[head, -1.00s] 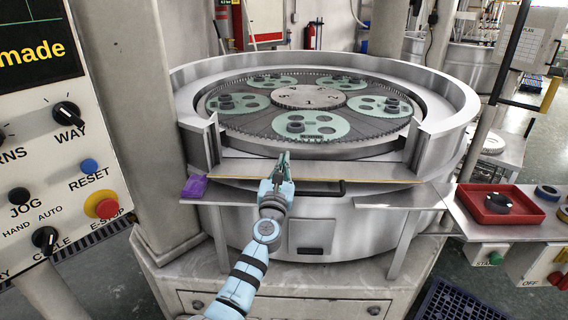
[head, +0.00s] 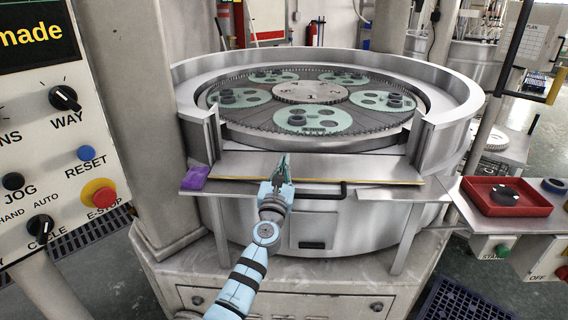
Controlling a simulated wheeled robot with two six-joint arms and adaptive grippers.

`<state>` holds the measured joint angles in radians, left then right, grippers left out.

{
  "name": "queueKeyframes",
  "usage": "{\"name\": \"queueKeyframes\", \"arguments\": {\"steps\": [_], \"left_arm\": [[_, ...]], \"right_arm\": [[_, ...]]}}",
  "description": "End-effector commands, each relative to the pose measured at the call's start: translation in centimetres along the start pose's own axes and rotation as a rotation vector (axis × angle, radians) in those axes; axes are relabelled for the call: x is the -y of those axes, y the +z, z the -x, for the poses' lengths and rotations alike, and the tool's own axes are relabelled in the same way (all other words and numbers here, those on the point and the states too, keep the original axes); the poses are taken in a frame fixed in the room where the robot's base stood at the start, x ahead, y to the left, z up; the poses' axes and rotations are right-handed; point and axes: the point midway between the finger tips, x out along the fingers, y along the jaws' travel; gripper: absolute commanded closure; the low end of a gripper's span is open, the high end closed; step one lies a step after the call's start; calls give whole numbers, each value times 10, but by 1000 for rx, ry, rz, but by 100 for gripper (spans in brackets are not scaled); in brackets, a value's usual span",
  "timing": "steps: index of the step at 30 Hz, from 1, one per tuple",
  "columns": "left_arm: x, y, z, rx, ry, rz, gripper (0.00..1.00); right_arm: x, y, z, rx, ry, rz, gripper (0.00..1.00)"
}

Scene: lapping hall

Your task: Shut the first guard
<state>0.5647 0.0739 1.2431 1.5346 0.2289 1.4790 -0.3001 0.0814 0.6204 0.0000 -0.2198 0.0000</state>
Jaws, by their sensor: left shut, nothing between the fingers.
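The guard (head: 350,168) is a grey metal panel across the front opening of the round lapping machine, between two upright wall ends. It has a yellow strip along its lower edge, and a black handle (head: 322,192) shows just below. It stands below the top of the wall ends, leaving the opening above it clear. My left gripper (head: 283,162) is shut and empty, its fingertips in front of the panel, left of its middle. I cannot tell whether they touch it. My right gripper is out of view.
Green carrier discs (head: 308,121) lie on the machine's plate. A purple cloth (head: 195,178) lies on the left shelf. A red tray (head: 506,196) holds a dark ring at right. The control panel with an E-stop (head: 99,194) stands close at left.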

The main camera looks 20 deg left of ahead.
Motion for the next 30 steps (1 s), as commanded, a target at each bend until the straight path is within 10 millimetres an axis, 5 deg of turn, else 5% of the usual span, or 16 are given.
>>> {"name": "queueKeyframes", "arguments": {"steps": [1, 9, 18, 21, 23, 26, 30], "left_arm": [[2, -19, 16, -4, -2, -1, 100], [5, -42, 82, -1, -3, 0, 100], [5, -44, 94, 0, -3, -33, 100], [16, -47, 95, 11, -51, -323, 100], [37, -83, 102, -9, -152, -745, 100], [62, -176, 143, -51, -405, -1355, 100], [68, -303, 244, -26, -856, -1940, 100]], "right_arm": [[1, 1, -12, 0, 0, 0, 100], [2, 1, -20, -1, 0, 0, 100], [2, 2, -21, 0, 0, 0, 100], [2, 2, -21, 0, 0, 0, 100], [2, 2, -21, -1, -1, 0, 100], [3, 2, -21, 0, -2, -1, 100], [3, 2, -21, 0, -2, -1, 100]]}}
